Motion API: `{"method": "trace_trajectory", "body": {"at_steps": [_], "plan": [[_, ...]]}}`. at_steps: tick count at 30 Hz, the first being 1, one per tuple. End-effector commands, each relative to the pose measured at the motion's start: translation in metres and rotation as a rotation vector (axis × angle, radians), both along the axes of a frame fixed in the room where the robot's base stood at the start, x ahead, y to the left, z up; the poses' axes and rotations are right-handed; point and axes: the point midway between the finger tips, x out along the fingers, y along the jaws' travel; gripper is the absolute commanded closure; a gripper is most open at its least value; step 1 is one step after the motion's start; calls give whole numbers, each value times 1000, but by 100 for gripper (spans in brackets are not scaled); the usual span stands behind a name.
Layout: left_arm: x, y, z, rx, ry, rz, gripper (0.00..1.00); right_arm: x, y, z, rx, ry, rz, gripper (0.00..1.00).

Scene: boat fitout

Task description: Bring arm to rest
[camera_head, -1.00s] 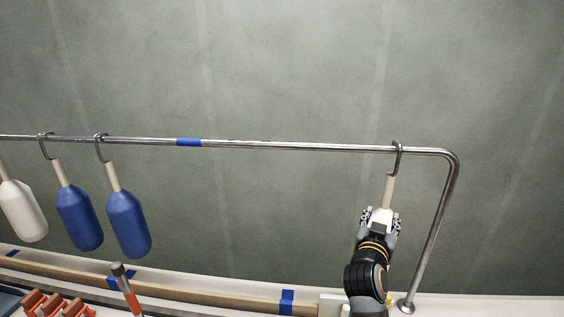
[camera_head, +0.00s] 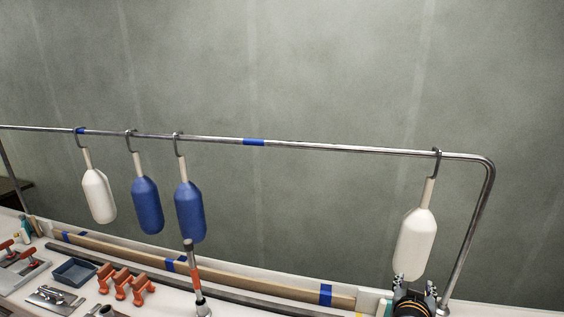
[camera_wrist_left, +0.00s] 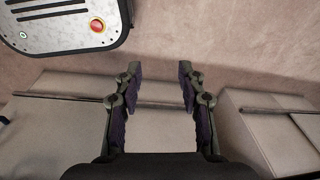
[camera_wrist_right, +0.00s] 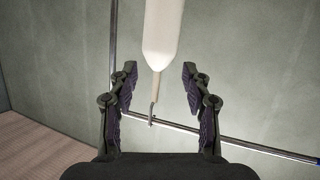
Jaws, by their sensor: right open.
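My right gripper (camera_head: 414,288) is low at the right in the head view, just below a white fender (camera_head: 416,243) that hangs by a hook from the steel rail (camera_head: 330,148). In the right wrist view the gripper (camera_wrist_right: 160,80) is open and empty. The white fender (camera_wrist_right: 163,35) and its hook (camera_wrist_right: 152,113) show beyond and between its fingers, apart from them. My left gripper (camera_wrist_left: 160,80) is open and empty in the left wrist view, and is not in the head view.
Another white fender (camera_head: 98,196) and two blue fenders (camera_head: 147,205) hang further left on the rail. The wall behind is bare.

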Motion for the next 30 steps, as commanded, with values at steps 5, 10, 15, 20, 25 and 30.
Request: {"method": "trace_trajectory", "body": {"at_steps": [5, 10, 15, 20, 25, 30], "plan": [[-4, 1, 0, 1, 7, 0, 60, -41, 10, -58, 52, 213, 73, 51], [-13, 5, -1, 6, 20, -1, 60, -94, 29, -111, 108, 445, 181, 51], [-14, 5, -1, 7, 22, -1, 60, -154, 52, -150, 160, 670, 314, 51], [-13, 5, -1, 7, 20, -1, 60, -209, 74, -173, 207, 856, 446, 51], [-11, 5, -4, 7, 16, -1, 60, -213, 76, -225, 229, 919, 476, 51], [-11, 5, -8, 7, 17, -1, 60, -209, 69, -296, 240, 942, 465, 51]]}}
